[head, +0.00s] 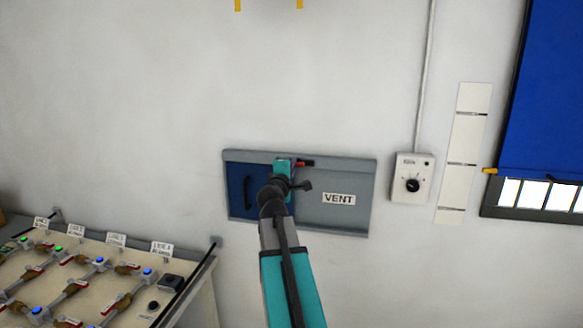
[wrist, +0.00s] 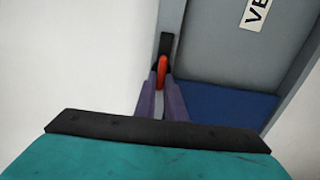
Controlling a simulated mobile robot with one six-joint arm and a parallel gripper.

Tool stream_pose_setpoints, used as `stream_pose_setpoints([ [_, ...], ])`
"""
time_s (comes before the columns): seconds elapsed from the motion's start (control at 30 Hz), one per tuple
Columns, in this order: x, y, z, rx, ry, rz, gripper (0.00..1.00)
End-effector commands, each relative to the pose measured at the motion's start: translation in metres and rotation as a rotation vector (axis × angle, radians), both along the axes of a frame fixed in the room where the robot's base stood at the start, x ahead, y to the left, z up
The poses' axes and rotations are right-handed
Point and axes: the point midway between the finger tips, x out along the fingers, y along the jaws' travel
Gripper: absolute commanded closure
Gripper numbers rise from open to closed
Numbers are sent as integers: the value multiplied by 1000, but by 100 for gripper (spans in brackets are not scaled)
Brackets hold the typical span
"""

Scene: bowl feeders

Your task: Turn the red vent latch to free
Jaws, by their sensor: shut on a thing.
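A black piece (wrist: 166,45) adjoins the latch. My wrist hides part of the latch and of the panel in the head view. The panel carries a white VENT label (head: 339,198).
A blue area with a dark handle (head: 248,193) lies at the panel's left. A grey dial box (head: 411,179) is on the wall to the right, near a barred window with a blue shutter (head: 549,90). A bench with valves and labels (head: 115,280) stands lower left.

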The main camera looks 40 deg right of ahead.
Motion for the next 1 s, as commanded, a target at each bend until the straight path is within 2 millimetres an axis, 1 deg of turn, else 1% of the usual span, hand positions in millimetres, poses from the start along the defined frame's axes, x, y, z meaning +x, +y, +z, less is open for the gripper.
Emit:
stream_pose_setpoints([
  [0.1, -1, -1, -2, 0, 4, -4, 100],
  [0.13, -1, -1, -2, 1, 4, -4, 87],
  [0.2, -1, -1, -1, 1, 3, -3, 75],
  [0.23, -1, -1, -1, 1, 3, -3, 72],
  [0.67, -2, 2, -1, 1, -1, -1, 72],
  [0.87, -8, 12, -1, 1, -1, 1, 72],
  [1.0, -15, 24, -2, 1, -2, 1, 72],
])
